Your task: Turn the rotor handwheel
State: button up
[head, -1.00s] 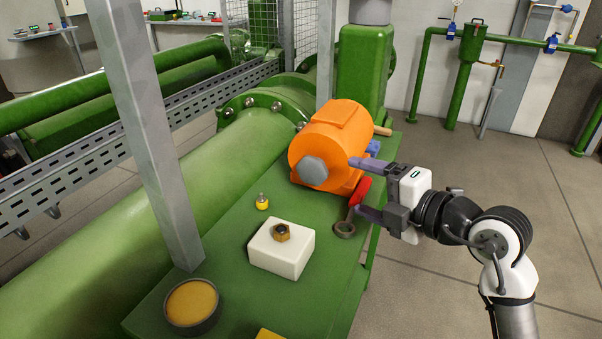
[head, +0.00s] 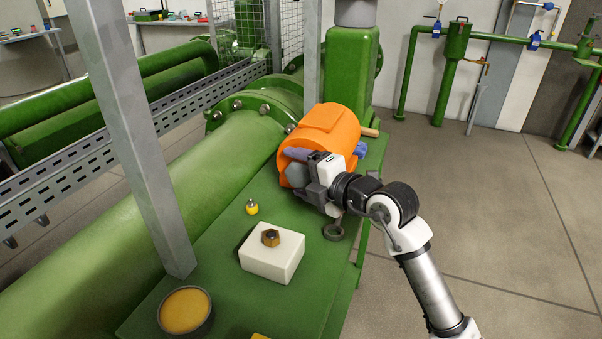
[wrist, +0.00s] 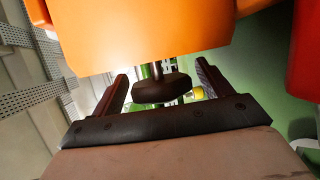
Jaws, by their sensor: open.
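The rotor handwheel (head: 296,178) is a grey, angular knob on the near end of the orange motor housing (head: 328,130). My gripper partly hides it in the head view. In the wrist view the handwheel (wrist: 160,91) looks dark and sits on a thin shaft below the orange housing (wrist: 140,30). My gripper (head: 298,171) is open at the housing's near end. In the wrist view its two fingers (wrist: 162,76) stand on either side of the handwheel, with a small gap showing on each side.
The green bench carries a white block (head: 272,258) with a brass nut (head: 270,238), a small yellow fitting (head: 252,207), a grey ring tool (head: 333,232) and a round tan-filled dish (head: 185,311). A grey post (head: 135,140) rises at left. Open floor lies right.

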jog(key=c, duration=1)
